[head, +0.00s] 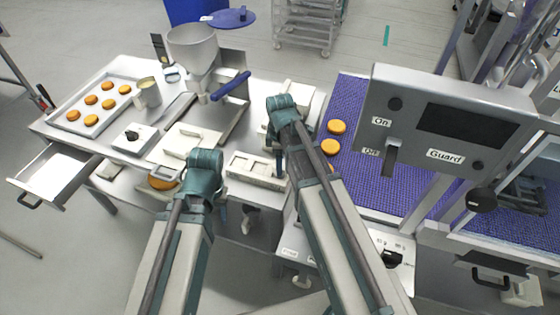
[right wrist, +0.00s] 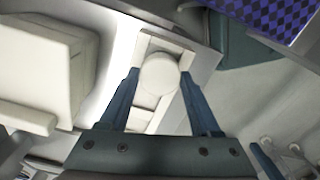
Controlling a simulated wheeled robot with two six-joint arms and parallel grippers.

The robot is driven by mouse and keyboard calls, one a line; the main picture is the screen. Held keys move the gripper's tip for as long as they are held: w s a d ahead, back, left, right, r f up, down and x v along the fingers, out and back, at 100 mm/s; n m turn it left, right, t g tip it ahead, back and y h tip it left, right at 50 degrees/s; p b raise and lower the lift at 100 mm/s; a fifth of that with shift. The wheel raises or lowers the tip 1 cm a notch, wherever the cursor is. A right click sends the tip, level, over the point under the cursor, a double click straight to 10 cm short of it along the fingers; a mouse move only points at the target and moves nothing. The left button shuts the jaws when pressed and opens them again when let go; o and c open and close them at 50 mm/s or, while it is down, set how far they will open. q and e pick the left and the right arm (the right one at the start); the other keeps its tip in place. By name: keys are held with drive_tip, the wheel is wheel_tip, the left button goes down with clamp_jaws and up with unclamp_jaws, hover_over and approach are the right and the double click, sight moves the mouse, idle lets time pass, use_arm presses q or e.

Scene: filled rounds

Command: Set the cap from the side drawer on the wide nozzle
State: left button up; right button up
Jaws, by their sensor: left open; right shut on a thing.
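My right gripper (head: 280,160) points down at the right end of a pale slotted holder (head: 255,171). In the right wrist view its blue fingers (right wrist: 158,90) are shut on a round white piece, apparently the cap (right wrist: 159,73), over a pale block-like part. I cannot tell whether the cap touches that part. My left gripper (head: 204,165) is open over the front table edge, its fingertips mostly hidden. The side drawer (head: 60,172) at the left is pulled out, and its visible floor looks bare. I cannot make out the wide nozzle surely.
A steel hopper (head: 192,48) with a blue handle (head: 231,86) stands at the table's back. A tray (head: 84,124) of orange rounds lies left. A purple belt (head: 352,98) with several rounds runs right, behind the guard panel (head: 440,118).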

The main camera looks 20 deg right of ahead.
drive_tip(key=shift+f, duration=0.25)
idle(0.7)
drive_tip(key=o, duration=1.4)
wheel_tip(320, 180, up, 7)
drive_tip(key=p, duration=0.6)
drive_tip(key=shift+r+p, duration=0.1)
drive_tip(key=shift+p, duration=0.25)
